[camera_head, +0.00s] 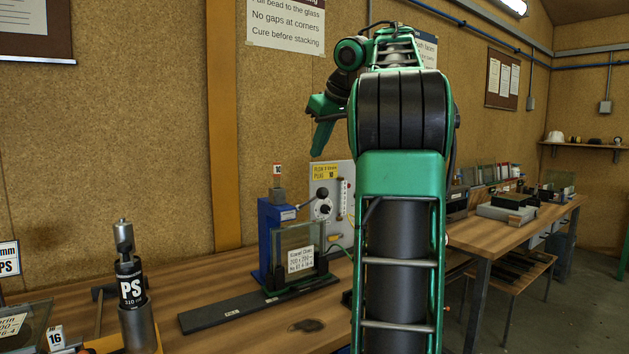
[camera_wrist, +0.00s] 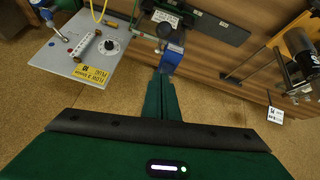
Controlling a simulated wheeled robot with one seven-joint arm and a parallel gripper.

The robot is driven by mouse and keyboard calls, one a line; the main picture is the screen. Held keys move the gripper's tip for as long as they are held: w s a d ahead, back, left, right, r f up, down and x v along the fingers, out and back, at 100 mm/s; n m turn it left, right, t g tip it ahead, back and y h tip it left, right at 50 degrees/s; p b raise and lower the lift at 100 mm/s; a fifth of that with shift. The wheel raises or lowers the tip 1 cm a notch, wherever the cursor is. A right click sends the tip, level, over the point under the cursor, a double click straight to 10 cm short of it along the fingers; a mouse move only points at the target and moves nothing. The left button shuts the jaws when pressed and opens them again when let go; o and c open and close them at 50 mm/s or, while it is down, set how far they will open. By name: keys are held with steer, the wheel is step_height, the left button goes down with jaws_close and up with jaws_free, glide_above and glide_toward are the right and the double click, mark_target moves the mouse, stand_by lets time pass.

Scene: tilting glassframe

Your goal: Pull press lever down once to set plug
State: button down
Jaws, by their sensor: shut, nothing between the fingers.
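The blue press (camera_head: 272,238) stands on the bench left of my arm, with a tag marked 10 on top. It also shows in the wrist view (camera_wrist: 174,58), with a dark round knob (camera_wrist: 165,30) beside it that may be the lever's end. The lever's full shape and angle are not clear. A framed glass pane (camera_head: 303,250) stands upright at the press. I cannot make out the plug. My gripper (camera_head: 318,152) points down above the press and to its right, clear of it. In the wrist view my gripper's fingers (camera_wrist: 161,82) are together and empty.
A pale panel (camera_head: 333,196) with a dial and gauge stands behind the press. A dark rail (camera_head: 230,310) lies along the bench. A second bench (camera_head: 520,228) is at the right.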

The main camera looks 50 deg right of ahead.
steer(key=f, duration=0.2)
steer(key=w+d+f, duration=0.1)
steer(key=f, duration=0.2)
steer(key=w+f, duration=0.1)
steer(key=f, duration=0.1)
steer(key=shift+d+f, duration=0.2)
steer(key=shift+s+f, duration=0.5)
steer(key=shift+f, duration=0.15)
steer(key=shift+d, duration=0.1)
